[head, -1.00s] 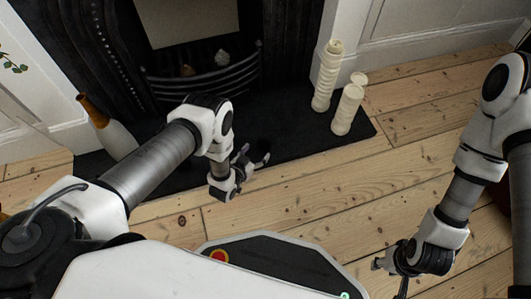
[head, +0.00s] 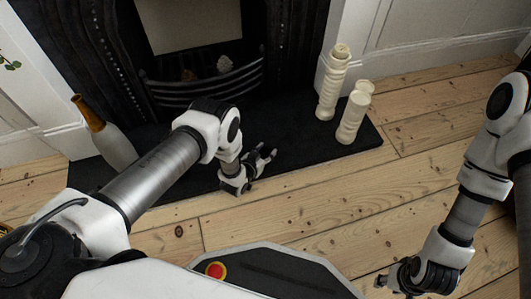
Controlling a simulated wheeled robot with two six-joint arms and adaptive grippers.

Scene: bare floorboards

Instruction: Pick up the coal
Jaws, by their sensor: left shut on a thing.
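My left gripper (head: 266,158) is over the black hearth slab (head: 305,152) near its front edge, its fingers pointing up and to the right. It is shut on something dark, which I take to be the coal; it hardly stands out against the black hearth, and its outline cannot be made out. My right gripper (head: 386,283) is low at the bottom right, over the floorboards. Its fingers are small and partly hidden, so I cannot tell whether they are open.
Cream candles (head: 333,82) stand at the hearth's right end. A white bottle with a brown neck (head: 112,143) stands at the left. The floorboards (head: 330,195) in front are clear.

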